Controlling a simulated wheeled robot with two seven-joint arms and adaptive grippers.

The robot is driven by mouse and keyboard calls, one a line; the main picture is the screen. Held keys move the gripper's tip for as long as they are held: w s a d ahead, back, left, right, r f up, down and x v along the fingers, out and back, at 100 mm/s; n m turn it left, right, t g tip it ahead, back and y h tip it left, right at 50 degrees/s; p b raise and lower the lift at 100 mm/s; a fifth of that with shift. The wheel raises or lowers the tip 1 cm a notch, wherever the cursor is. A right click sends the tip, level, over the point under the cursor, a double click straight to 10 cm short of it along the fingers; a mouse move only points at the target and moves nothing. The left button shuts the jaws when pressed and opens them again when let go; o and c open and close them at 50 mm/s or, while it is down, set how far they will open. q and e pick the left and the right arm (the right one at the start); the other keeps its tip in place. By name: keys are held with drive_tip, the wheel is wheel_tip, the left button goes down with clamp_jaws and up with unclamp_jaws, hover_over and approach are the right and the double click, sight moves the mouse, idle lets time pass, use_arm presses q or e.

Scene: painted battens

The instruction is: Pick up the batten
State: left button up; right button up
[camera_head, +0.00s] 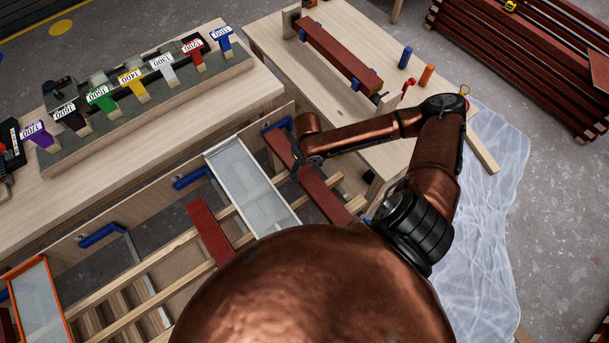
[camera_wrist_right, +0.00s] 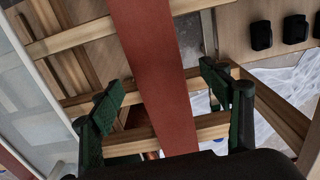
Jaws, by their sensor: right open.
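A dark red batten (camera_head: 318,191) lies across the pale wooden rails of a rack, partly hidden under my right arm. In the right wrist view the batten (camera_wrist_right: 152,65) runs lengthwise between the two green-black fingers. My right gripper (camera_head: 291,160) is over the upper part of this batten; it also shows in the right wrist view (camera_wrist_right: 163,97). Its fingers are open, one on each side of the batten, with visible gaps. Whether the fingertips reach below the batten's top face I cannot tell. My left gripper is not in view.
A shorter red batten (camera_head: 209,231) and a white-framed panel (camera_head: 250,185) lie left of the gripper. Another red batten (camera_head: 338,52) rests on the wooden bench (camera_head: 275,35). Numbered coloured tags (camera_head: 131,80) stand on the left bench. Plastic sheeting (camera_head: 490,230) covers floor at right.

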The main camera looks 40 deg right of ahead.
sight(305, 173)
drive_tip(key=f, duration=0.1)
drive_tip(key=f+b, duration=0.1)
drive_tip(key=f, duration=0.2)
drive_tip(key=shift+w+a+f, duration=0.2)
drive_tip(key=shift+w+f, duration=0.05)
drive_tip(key=shift+w, duration=0.1)
drive_tip(key=shift+f+b, duration=0.3)
drive_tip(key=shift+f, duration=0.05)
drive_tip(key=c, duration=0.5)
drive_tip(key=shift+r, duration=0.1)
clamp_jaws()
